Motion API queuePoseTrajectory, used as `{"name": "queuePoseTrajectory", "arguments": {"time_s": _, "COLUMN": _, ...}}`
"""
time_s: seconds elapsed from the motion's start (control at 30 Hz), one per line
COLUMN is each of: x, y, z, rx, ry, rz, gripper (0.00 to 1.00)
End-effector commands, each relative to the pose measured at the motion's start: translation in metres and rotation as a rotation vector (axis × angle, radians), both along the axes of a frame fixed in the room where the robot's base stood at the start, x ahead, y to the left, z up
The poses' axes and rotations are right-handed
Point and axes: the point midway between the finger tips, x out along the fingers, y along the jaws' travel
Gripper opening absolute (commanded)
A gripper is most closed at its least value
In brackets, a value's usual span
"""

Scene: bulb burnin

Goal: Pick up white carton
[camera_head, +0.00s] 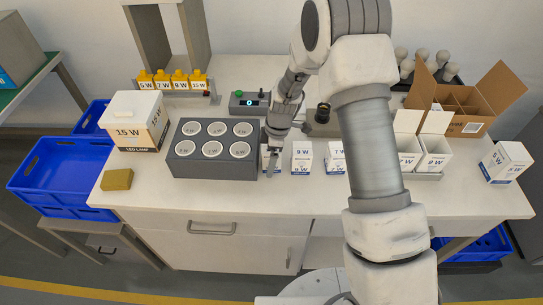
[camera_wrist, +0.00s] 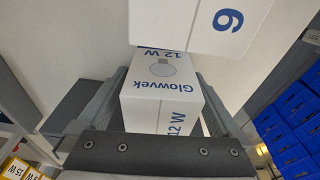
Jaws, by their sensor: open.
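A white carton with blue "Glowvek 12 W" print (camera_wrist: 160,88) sits between the two fingers of my gripper (camera_wrist: 163,74) in the wrist view. The jaws are open, with one finger on each side of the carton. I cannot tell whether either finger touches it. In the head view my gripper (camera_head: 273,147) points down over a white carton (camera_head: 266,161) just right of the grey socket block. The gripper hides much of that carton. More white cartons stand to the right, a 9 W one (camera_head: 302,157) and a 7 W one (camera_head: 335,157).
The grey block with several round sockets (camera_head: 183,168) stands close left of my gripper. A 15 W lamp box (camera_head: 137,122) and a yellow-brown block (camera_head: 117,180) lie further left. Open white cartons (camera_head: 435,158), a brown divided box (camera_head: 462,128) and another carton (camera_head: 507,160) stand right.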

Motion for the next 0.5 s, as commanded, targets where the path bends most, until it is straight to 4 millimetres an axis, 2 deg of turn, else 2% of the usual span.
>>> {"name": "queuePoseTrajectory", "arguments": {"time_s": 0.07, "x": 0.0002, "y": 0.0, "z": 0.0003, "rx": 0.0, "ry": 0.0, "rz": 0.0, "gripper": 1.0}}
{"name": "queuePoseTrajectory", "arguments": {"time_s": 0.5, "x": 0.0002, "y": -0.0001, "z": 0.0007, "rx": 0.0, "ry": 0.0, "rz": 0.0, "gripper": 0.23}}
